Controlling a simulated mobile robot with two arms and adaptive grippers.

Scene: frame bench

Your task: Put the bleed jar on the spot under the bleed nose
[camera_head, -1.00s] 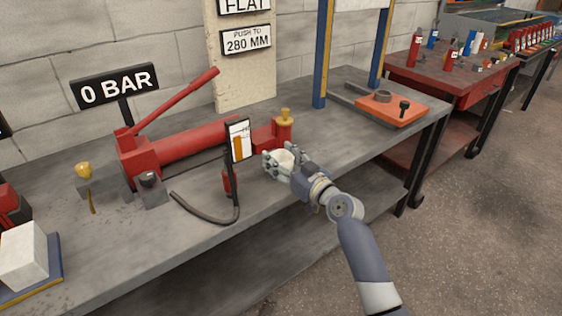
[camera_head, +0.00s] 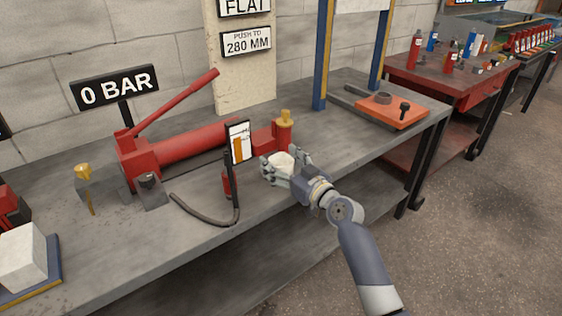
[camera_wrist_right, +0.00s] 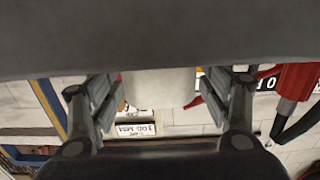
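My right gripper (camera_head: 281,172) has its fingers around a small whitish jar (camera_head: 283,160), above the front part of the grey bench. In the right wrist view the pale jar (camera_wrist_right: 160,88) fills the space between the two fingers. At the left of the bench a brass fitting (camera_head: 83,171) sits on a grey block (camera_head: 103,187), with a thin brass piece hanging at its front. It may be the bleed nose; I cannot tell for sure. No marked spot is clear below it. My left gripper is not in view.
A red hand pump (camera_head: 185,143) with a raised lever lies behind, under a "0 BAR" sign (camera_head: 115,87). A small gauge card (camera_head: 239,142) on a post and a black hose (camera_head: 205,215) stand left of the gripper. A white block (camera_head: 22,257) sits front left.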

